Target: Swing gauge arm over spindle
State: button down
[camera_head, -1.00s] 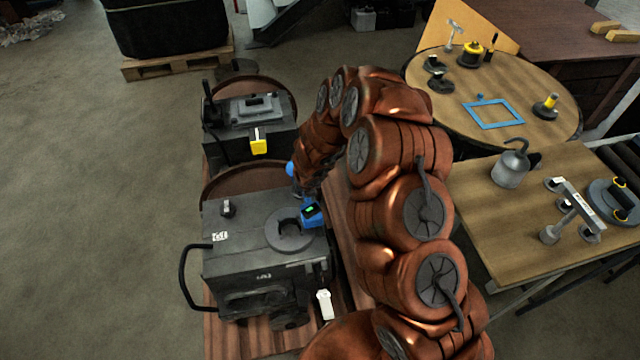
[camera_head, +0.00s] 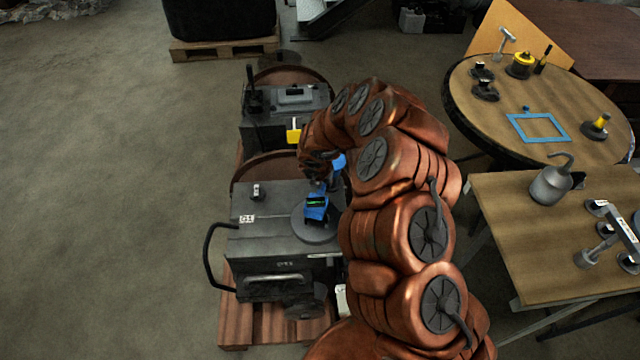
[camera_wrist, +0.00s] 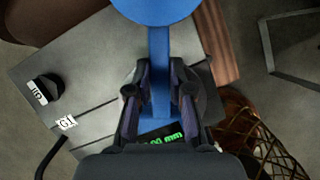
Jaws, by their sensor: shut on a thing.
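The blue gauge arm (camera_wrist: 158,45) has a round blue end at the top of the wrist view and a dark readout with green digits (camera_wrist: 162,138). In the head view its blue readout head (camera_head: 316,207) stands over the round grey disc (camera_head: 303,228) on top of the near grey machine (camera_head: 265,228). The disc's middle, where the spindle would be, is hidden behind the head. My gripper (camera_wrist: 160,75) is shut on the gauge arm, with one finger on each side of it.
A second grey machine (camera_head: 262,120) with a yellow tag stands behind. A black handle (camera_head: 212,258) sticks out at the near machine's left. A round table (camera_head: 480,130) and a wooden bench (camera_head: 510,225) with tools stand right. The floor at left is clear.

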aim_at(319, 193)
jog(key=shift+w+r, duration=0.1)
jog(key=shift+w, duration=0.05)
dwell(0.3)
jog(key=c, duration=1)
grip_release()
jog(key=shift+c, duration=0.2)
jog(key=shift+r, duration=0.1)
jog(key=v, duration=1.1)
jog(key=shift+s+r, duration=0.3)
jog(key=shift+w, duration=0.1)
